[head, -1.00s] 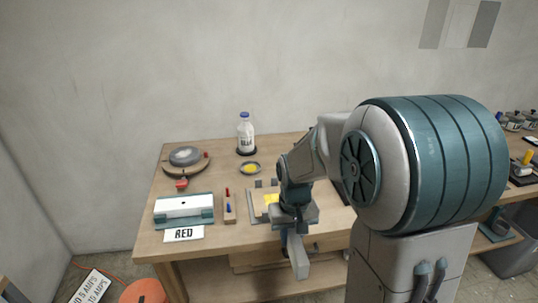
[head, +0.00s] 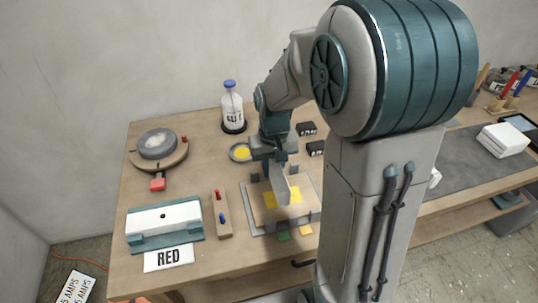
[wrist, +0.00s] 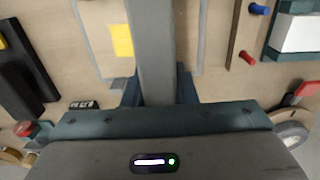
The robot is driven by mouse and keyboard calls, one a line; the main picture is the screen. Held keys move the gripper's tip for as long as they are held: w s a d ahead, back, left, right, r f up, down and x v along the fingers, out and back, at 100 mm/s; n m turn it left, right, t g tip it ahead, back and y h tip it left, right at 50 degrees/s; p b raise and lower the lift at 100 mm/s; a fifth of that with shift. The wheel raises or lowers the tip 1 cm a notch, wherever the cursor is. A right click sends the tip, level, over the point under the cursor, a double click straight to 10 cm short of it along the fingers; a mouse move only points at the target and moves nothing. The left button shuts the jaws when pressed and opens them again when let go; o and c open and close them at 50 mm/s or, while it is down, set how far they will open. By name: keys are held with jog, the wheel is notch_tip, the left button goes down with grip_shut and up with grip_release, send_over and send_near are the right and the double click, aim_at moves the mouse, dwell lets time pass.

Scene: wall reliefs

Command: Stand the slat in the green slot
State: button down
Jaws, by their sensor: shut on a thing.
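My gripper (head: 275,158) is shut on a long grey slat (head: 280,186), which hangs down from the jaws over the framed board. In the wrist view the slat (wrist: 151,45) runs up the picture from between the two dark fingers (wrist: 159,88). A grey frame (head: 262,231) lies on the bench under the slat, with small dark blocks at its sides. A green patch (head: 283,235) lies at its front edge, apart from the slat. I cannot make out a slot opening at the green patch.
Yellow patches (head: 295,194) lie inside the frame, and a yellow-orange patch (head: 305,230) is right of the green one. To the left are a block with red and blue pegs (head: 221,215), a white-and-teal fixture (head: 165,222) and a RED sign (head: 168,258). A bottle (head: 232,108) stands behind.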

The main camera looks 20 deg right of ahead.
aim_at(273, 199)
jog(key=shift+s+f+b, duration=0.15)
jog(key=shift+f+b, duration=0.3)
jog(key=shift+f, duration=0.1)
jog(key=shift+f+b, duration=3.55)
jog(key=shift+f, duration=1.05)
jog(key=shift+f, duration=0.35)
jog(key=c, duration=1.1)
grip_release()
notch_tip(273, 199, up, 14)
jog(key=shift+f, duration=0.1)
jog(key=shift+s+f+t, duration=0.35)
jog(key=shift+s+t, duration=0.1)
jog(key=shift+s, duration=1.85)
jog(key=shift+s+f+t, duration=0.4)
jog(key=shift+s+t, duration=0.1)
jog(key=shift+s, duration=1.8)
jog(key=shift+s+f+t, duration=0.35)
jog(key=shift+s+t, duration=0.1)
jog(key=shift+s, duration=1.85)
